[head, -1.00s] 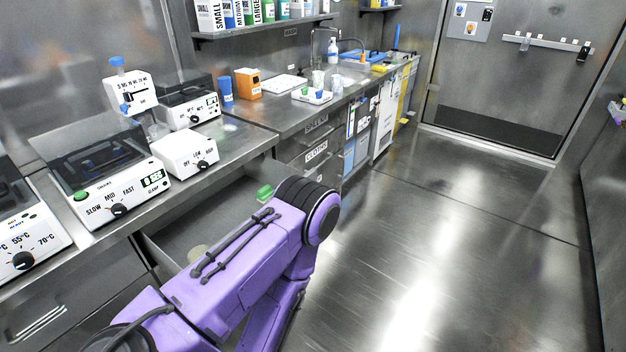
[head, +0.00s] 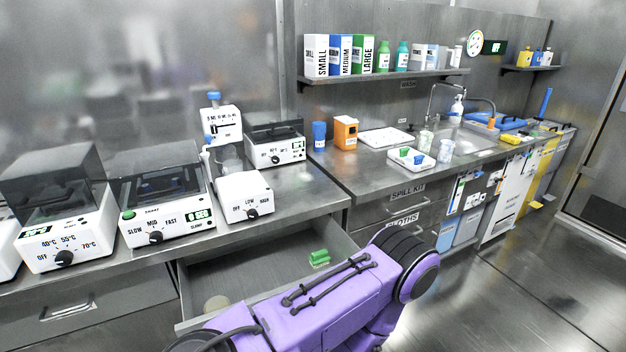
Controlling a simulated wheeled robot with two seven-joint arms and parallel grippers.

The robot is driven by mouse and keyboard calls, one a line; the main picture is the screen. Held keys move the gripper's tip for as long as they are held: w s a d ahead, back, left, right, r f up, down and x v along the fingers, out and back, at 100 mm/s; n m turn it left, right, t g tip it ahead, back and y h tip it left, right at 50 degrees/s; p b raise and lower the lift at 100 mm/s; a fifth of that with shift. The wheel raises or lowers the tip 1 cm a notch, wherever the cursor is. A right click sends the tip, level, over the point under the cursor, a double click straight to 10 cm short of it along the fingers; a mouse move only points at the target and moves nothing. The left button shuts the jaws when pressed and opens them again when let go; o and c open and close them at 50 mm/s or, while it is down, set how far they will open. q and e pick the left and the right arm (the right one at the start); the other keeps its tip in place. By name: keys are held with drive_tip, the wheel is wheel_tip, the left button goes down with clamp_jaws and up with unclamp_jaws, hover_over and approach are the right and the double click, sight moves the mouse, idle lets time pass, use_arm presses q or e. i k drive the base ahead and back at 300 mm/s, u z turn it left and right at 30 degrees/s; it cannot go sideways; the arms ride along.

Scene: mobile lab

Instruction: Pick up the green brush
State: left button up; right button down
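A small green thing, which looks like the green brush (head: 319,258), lies inside the open drawer (head: 255,285) under the counter, near its right end. My purple arm crosses in front of the drawer and hides part of its inside. Neither of my gripper's fingers shows in the head view, so I cannot see how they stand relative to the brush.
A pale round thing (head: 217,303) lies at the drawer's left end. White lab devices, including a shaker (head: 160,205) and a heater (head: 65,240), line the counter above. A white tray (head: 411,163) with cups stands near the sink. Open floor lies at right.

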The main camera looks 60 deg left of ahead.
sight(321, 257)
drive_tip(key=u, duration=0.7)
drive_tip(key=i, duration=0.75)
drive_tip(key=u, duration=0.8)
